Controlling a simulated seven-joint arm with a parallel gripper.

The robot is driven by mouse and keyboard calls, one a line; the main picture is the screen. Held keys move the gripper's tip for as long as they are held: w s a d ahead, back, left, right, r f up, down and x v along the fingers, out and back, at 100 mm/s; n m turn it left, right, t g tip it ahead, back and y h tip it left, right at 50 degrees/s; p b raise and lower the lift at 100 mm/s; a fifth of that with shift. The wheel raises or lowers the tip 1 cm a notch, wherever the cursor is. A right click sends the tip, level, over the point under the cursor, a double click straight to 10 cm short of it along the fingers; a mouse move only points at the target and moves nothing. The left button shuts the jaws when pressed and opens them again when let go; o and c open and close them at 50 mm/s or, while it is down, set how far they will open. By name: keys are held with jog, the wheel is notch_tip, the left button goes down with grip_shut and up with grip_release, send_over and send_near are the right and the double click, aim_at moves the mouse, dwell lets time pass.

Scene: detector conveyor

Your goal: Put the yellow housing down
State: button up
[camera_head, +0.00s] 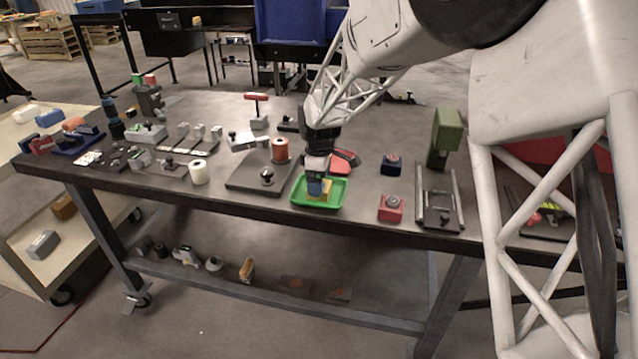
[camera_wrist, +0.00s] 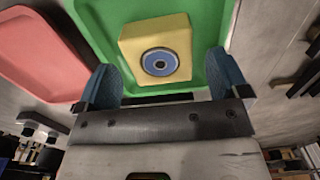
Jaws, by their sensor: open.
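The yellow housing (camera_wrist: 156,50) is a small block with a round blue and dark part in its face. It sits in the green tray (camera_wrist: 104,15) in the wrist view. In the head view the housing (camera_head: 325,196) shows partly behind my gripper, inside the green tray (camera_head: 301,202). My gripper (camera_wrist: 165,85) is open, with one blue finger on each side and a visible gap to the housing. In the head view my gripper (camera_head: 315,187) is low over the tray and hides part of the housing.
A red tray (camera_head: 345,158) lies behind the green one and also shows in the wrist view (camera_wrist: 38,50). A dark plate with an orange-brown spool (camera_head: 280,152) stands to the left. A red box (camera_head: 390,208) and a green-headed press (camera_head: 444,138) stand to the right.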

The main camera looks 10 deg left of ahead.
notch_tip(320, 180, up, 11)
jog(key=shift+f, duration=0.15)
dwell(0.4)
dwell(0.6)
jog(key=s+d+r+m+t, duration=0.1)
jog(key=s+d+r+m, duration=0.4)
jog(key=s+d, duration=0.55)
jog(key=s+d+r+m, duration=0.4)
jog(key=s+d, duration=0.3)
jog(key=d, duration=0.7)
jog(key=s+d+f+m, duration=0.2)
jog(key=s+d+m, duration=0.2)
jog(key=s, duration=0.6)
jog(key=s+d+f+m+t, duration=0.1)
jog(key=s+d+m, duration=0.4)
jog(key=s+d, duration=0.3)
jog(key=s, duration=0.3)
jog(key=shift+s+d+f+t, duration=0.25)
jog(key=shift+f+t, duration=0.05)
jog(key=shift+f, duration=0.1)
